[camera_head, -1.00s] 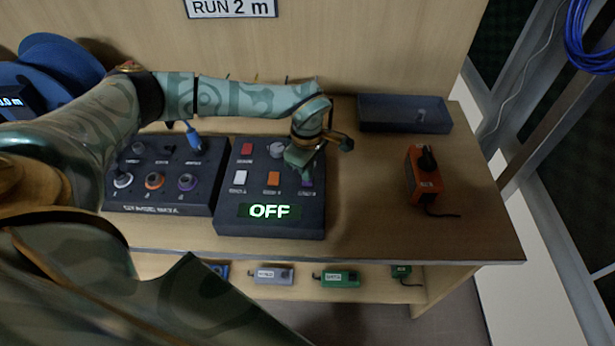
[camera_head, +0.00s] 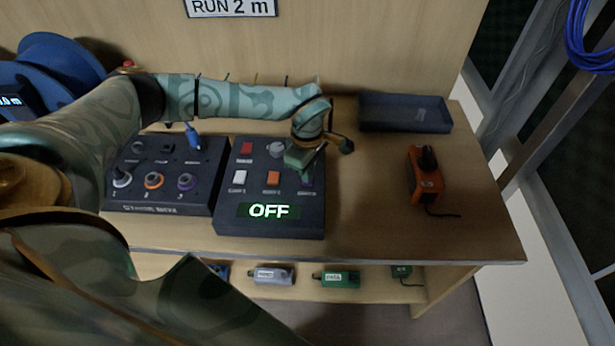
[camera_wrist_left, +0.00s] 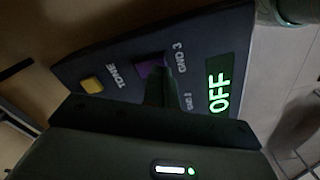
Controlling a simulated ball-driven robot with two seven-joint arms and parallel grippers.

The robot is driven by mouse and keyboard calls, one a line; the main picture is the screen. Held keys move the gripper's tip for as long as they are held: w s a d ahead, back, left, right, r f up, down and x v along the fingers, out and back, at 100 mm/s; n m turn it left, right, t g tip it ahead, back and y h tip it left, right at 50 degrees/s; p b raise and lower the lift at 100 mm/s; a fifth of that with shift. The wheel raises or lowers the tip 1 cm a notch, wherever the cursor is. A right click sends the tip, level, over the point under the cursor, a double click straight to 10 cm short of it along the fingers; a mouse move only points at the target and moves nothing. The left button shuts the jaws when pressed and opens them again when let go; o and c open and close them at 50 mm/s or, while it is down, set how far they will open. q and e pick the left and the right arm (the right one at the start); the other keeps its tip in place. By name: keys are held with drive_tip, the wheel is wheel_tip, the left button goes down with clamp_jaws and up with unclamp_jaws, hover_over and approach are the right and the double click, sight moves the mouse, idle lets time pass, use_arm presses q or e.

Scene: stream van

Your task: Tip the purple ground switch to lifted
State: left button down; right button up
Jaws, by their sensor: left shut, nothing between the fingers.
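The purple ground switch (camera_head: 307,183) is at the right end of the lower switch row on the dark control box (camera_head: 228,222). In the left wrist view the purple switch (camera_wrist_left: 149,68) sits beside the label GND 3, partly covered by my fingers. Whether it is tipped up or down I cannot tell. My left gripper (camera_head: 309,172) is shut and empty, with its fingertips at the purple switch. In the left wrist view the fingers (camera_wrist_left: 157,88) overlap the switch; contact is not clear. The box's display (camera_head: 269,211) reads OFF. My right gripper is not in view.
A white switch (camera_head: 240,177) and an orange switch (camera_head: 273,178) share the row, with a red switch (camera_head: 247,148) above. A stage box (camera_head: 140,200) with knobs stands to the left. An orange device (camera_head: 424,180) and an empty grey tray (camera_head: 400,127) are at the right.

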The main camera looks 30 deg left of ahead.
use_arm(q)
drive_tip(key=shift+f+b, duration=0.3)
drive_tip(key=shift+f, duration=0.35)
wheel_tip(320, 180, up, 7)
drive_tip(key=p, duration=0.6)
drive_tip(key=shift+r, duration=0.15)
idle(0.4)
